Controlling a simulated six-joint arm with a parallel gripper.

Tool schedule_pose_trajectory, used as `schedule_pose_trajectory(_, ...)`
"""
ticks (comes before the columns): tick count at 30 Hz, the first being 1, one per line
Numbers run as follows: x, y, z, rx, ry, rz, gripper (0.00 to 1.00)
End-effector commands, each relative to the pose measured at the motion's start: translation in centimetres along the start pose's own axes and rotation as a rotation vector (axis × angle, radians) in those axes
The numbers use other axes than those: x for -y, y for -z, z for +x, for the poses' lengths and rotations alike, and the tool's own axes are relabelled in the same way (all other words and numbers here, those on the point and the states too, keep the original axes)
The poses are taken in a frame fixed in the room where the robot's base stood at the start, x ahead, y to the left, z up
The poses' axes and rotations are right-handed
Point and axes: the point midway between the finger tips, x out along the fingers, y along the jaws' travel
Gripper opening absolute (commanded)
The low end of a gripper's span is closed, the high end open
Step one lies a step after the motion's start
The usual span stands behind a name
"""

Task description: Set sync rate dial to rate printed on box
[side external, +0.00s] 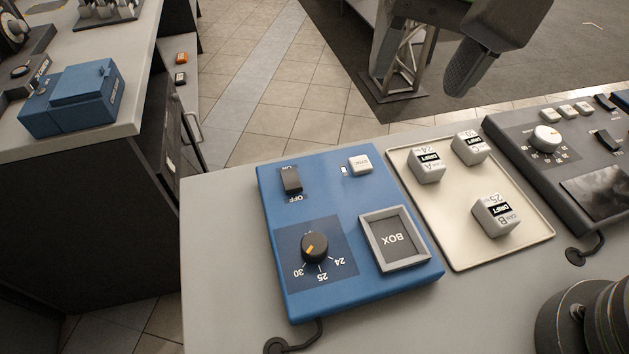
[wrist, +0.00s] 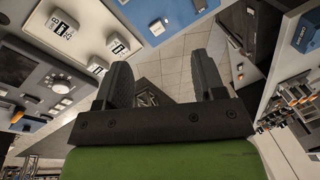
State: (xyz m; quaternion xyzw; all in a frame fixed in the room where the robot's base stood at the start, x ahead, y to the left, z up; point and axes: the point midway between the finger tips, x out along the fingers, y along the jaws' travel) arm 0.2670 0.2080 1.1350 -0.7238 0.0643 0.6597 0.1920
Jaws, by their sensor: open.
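The sync dial (side external: 314,247) is a black knob on the blue panel (side external: 350,292). Its orange mark points down-left, roughly toward the 30; 25 and 24 are printed further round. A framed square marked BOX (side external: 393,240) on the panel is empty. Three pale boxes lie on a cream tray (side external: 455,250): one reading 24 (side external: 427,166), one reading CAM B 25 (side external: 495,214), and a third (side external: 470,147) whose number I cannot read. My gripper (wrist: 163,78) is open and empty, and appears high beyond the tray in the side view, apart from everything.
The blue panel also has an ON/OFF rocker (side external: 291,180) and a white SYNC button (side external: 360,166). A dark control panel (side external: 570,195) stands right of the tray, and a black round object (side external: 585,320) is at lower right. Bare grey tabletop (side external: 225,250) lies left of the blue panel.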

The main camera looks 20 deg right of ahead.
Motion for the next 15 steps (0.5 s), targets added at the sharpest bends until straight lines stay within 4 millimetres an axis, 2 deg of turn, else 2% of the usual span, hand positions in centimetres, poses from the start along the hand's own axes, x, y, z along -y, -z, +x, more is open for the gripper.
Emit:
schedule_pose_trajectory(1,1.6,-1.0,2.2,0.023,-0.037,-0.01,0.63)
schedule_pose_trajectory(6,5.0,-4.3,8.2,0.053,-0.132,-0.004,0.63)
schedule_pose_trajectory(9,5.9,-5.8,10.6,0.057,-0.169,-0.002,0.63)
schedule_pose_trajectory(15,6.3,-7.1,12.8,0.056,-0.197,0.004,0.63)
